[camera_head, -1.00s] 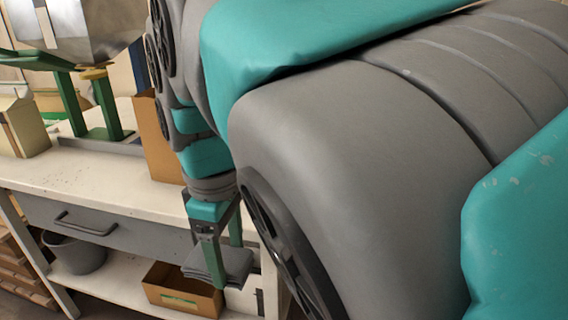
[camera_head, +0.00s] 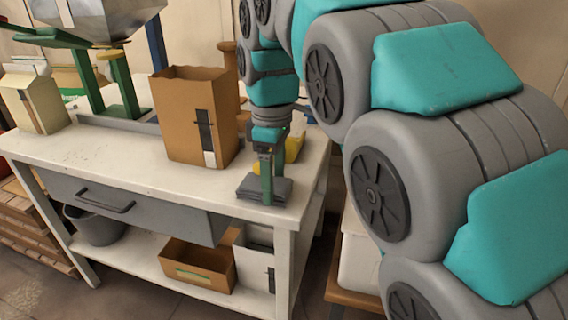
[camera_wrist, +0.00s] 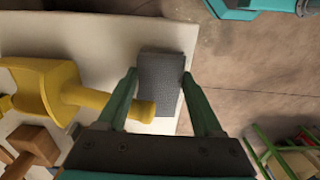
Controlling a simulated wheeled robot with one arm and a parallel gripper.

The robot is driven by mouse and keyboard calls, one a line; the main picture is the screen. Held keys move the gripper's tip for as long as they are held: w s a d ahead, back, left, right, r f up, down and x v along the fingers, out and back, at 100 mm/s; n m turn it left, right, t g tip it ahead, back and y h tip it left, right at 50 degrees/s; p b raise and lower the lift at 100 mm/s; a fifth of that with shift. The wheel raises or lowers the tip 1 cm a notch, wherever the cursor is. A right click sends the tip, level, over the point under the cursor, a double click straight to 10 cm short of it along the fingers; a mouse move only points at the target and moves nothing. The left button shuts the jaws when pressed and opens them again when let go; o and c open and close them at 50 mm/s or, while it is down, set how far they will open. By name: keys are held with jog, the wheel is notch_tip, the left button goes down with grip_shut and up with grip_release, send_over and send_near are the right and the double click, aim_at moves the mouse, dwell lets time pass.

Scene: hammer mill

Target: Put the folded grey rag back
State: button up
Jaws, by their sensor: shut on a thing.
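The folded grey rag (camera_head: 248,187) is at the front right corner of the white bench top (camera_head: 130,165). My gripper (camera_head: 266,190) points down with its green fingers on either side of the rag, shut on it. The wrist view shows the rag (camera_wrist: 162,72) between the fingertips, its outer end near the bench edge. I cannot tell whether the rag touches the bench top or hangs just above it. A yellow scoop (camera_wrist: 50,90) lies beside it, and its handle overlaps part of the rag in the wrist view.
A brown paper bag (camera_head: 190,110) stands left of my gripper. A cream carton (camera_head: 35,100) and a green-legged machine (camera_head: 100,85) are farther left. An open cardboard box (camera_head: 197,262) and a grey bucket (camera_head: 95,228) are on the lower shelf. Bare bench top lies left of the bag.

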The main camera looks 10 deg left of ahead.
jog(key=w, duration=0.4)
jog(key=shift+d+p, duration=0.2)
jog(key=shift+p, duration=0.2)
jog(key=shift+f, duration=0.15)
jog(key=o, duration=1.2)
